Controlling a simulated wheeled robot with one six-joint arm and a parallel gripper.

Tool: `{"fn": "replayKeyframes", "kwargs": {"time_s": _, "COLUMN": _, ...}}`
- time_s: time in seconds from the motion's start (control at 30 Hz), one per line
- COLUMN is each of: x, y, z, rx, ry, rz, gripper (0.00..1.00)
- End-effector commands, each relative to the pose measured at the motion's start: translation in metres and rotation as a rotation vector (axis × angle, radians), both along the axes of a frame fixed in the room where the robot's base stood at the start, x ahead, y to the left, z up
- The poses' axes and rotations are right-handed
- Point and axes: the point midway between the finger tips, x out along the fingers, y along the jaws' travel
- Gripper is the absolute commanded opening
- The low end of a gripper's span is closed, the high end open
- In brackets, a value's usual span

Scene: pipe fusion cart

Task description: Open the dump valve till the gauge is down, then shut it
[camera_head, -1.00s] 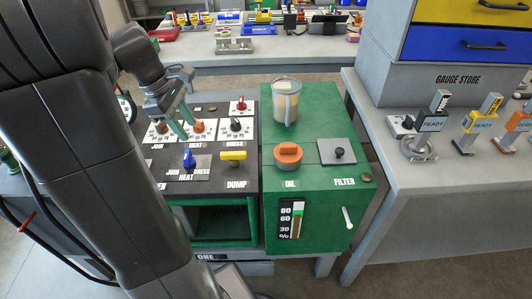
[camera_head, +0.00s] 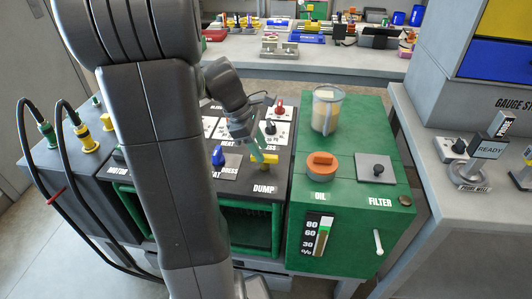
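The dump valve has a yellow handle (camera_head: 272,159) on the dark panel, above the word DUMP. My gripper (camera_head: 259,154) points down right at this handle, and a pale green fingertip overlaps it in the picture. I cannot tell whether the fingers touch it or how far apart they are. The gripper partly covers the handle, so its exact angle is unclear. A gauge strip marked 80, 60, 30 and % (camera_head: 317,236) is on the green unit's front, under OIL. No dial pressure gauge can be made out; my arm hides part of the panel.
A blue lever (camera_head: 218,155) stands just left of the dump handle, with red and black knobs behind it. The green unit at right carries an orange oil cap (camera_head: 320,165), a clear jug (camera_head: 326,110) and a filter plate (camera_head: 375,168). Black hoses hang at left.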

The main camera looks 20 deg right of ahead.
Motion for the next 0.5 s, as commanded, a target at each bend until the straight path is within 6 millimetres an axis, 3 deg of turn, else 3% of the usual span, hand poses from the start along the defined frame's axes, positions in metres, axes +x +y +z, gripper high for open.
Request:
{"fn": "replayKeyframes", "kwargs": {"time_s": 0.17, "x": -0.0033, "y": -0.0050, "z": -0.0144, "rx": 0.000, "ry": 0.000, "rz": -0.001, "gripper": 0.38}}
{"fn": "replayKeyframes", "kwargs": {"time_s": 0.47, "x": -0.0035, "y": -0.0057, "z": -0.0162, "rx": 0.000, "ry": -0.001, "rz": 0.000, "gripper": 0.38}}
{"fn": "replayKeyframes", "kwargs": {"time_s": 0.5, "x": -0.0035, "y": -0.0057, "z": -0.0161, "rx": 0.000, "ry": 0.000, "rz": 0.000, "gripper": 0.34}}
